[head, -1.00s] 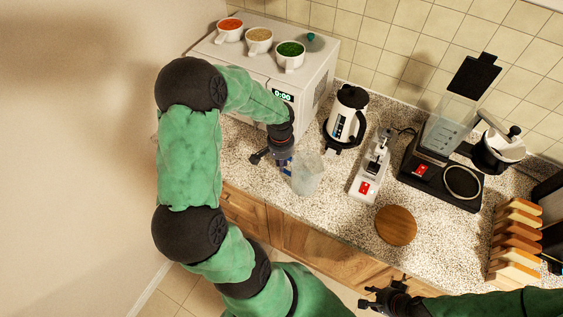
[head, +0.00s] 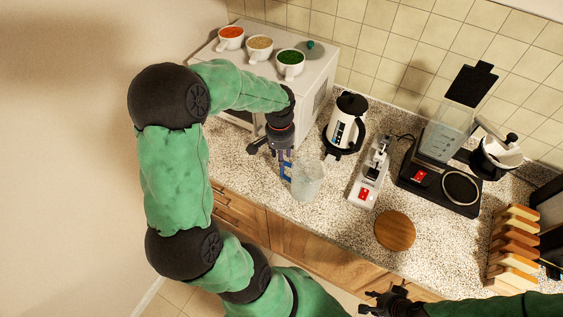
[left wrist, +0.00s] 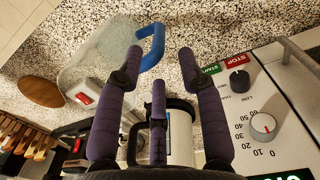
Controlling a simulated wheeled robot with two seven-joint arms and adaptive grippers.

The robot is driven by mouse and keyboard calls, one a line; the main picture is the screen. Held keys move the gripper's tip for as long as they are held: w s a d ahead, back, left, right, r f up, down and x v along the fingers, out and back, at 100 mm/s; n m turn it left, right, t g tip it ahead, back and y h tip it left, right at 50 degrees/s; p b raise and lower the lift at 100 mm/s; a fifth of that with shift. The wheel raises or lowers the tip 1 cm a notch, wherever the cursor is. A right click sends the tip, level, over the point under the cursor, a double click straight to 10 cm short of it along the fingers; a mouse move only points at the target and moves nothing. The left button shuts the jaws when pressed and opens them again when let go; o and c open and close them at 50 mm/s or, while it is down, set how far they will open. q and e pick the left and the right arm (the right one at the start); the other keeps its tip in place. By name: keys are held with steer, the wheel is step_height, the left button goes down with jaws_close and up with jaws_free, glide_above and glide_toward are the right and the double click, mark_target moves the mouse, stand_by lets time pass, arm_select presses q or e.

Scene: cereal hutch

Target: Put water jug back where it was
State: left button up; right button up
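The water jug (head: 308,182) is a clear, pale container with a blue handle (head: 285,170). It appears upright on the speckled counter, in front of the white appliance. In the left wrist view the jug (left wrist: 98,55) lies at upper left, its blue handle (left wrist: 152,47) just beyond my fingertips. My left gripper (head: 280,152) is at the handle side of the jug; its purple fingers (left wrist: 157,62) are spread, with a gap between them and no clear grip on the handle. My right gripper (head: 378,301) is at the bottom, fingers apart and empty, away from the jug.
A white microwave (head: 310,95) carrying several cups stands behind my left gripper. A kettle (head: 346,125), a white device with a red switch (head: 369,175) and a blender (head: 445,140) stand to the right. A round wooden board (head: 395,230) lies near the front edge.

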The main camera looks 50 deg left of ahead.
arm_select(q)
steer(key=shift+r, duration=2)
